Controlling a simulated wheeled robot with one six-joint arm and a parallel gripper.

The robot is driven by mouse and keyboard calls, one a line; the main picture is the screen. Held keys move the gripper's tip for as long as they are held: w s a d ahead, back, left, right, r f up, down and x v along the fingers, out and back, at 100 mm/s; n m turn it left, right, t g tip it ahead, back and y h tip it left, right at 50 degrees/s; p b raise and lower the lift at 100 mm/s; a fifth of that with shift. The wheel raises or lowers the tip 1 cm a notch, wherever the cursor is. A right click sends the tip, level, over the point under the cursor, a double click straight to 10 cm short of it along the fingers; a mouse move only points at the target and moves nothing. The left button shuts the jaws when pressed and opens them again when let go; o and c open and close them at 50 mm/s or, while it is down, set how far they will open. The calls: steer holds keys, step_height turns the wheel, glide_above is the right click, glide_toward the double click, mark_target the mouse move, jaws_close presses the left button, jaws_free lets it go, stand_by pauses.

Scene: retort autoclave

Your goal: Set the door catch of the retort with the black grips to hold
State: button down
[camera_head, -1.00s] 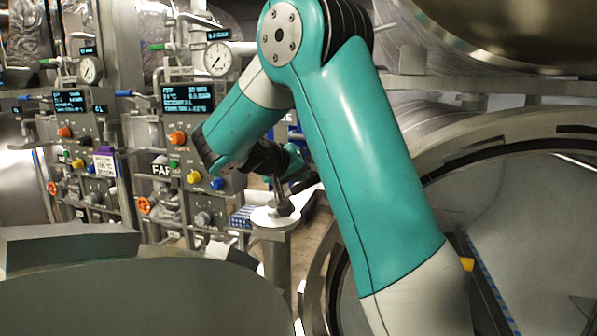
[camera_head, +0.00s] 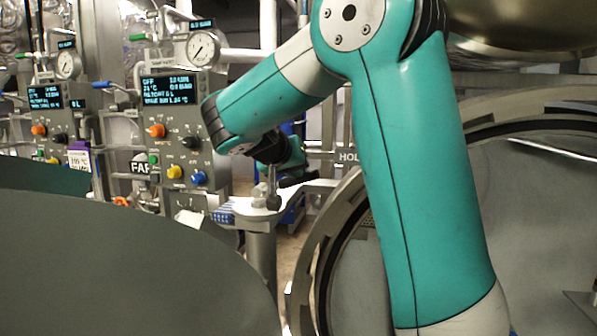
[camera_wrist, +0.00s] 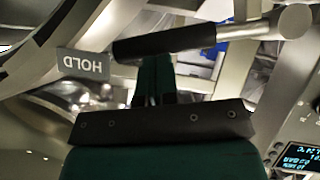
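The door catch lever shows in the wrist view as a black grip (camera_wrist: 165,42) on a metal shaft (camera_wrist: 250,29) with a rounded metal end at the right. A grey HOLD label (camera_wrist: 83,65), upside down there, lies just left of the grip's free end. My gripper (camera_wrist: 155,62) reaches up to the grip's middle. The grip hides its fingertips, so I cannot tell whether they close on it. In the head view, my gripper (camera_head: 287,165) is beside the catch's metal pivot (camera_head: 272,188), left of the HOLD sign (camera_head: 348,156).
An open round retort mouth (camera_head: 335,235) stands at the right, partly behind my arm. Control panels (camera_head: 170,125) with knobs, screens and gauges stand at the left. A grey curved surface (camera_head: 120,265) fills the lower left.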

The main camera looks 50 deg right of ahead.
steer(key=w+d+r+p+v, duration=0.1)
steer(key=r+v, duration=0.1)
steer(key=v, duration=1.1)
steer(key=shift+w, duration=0.3)
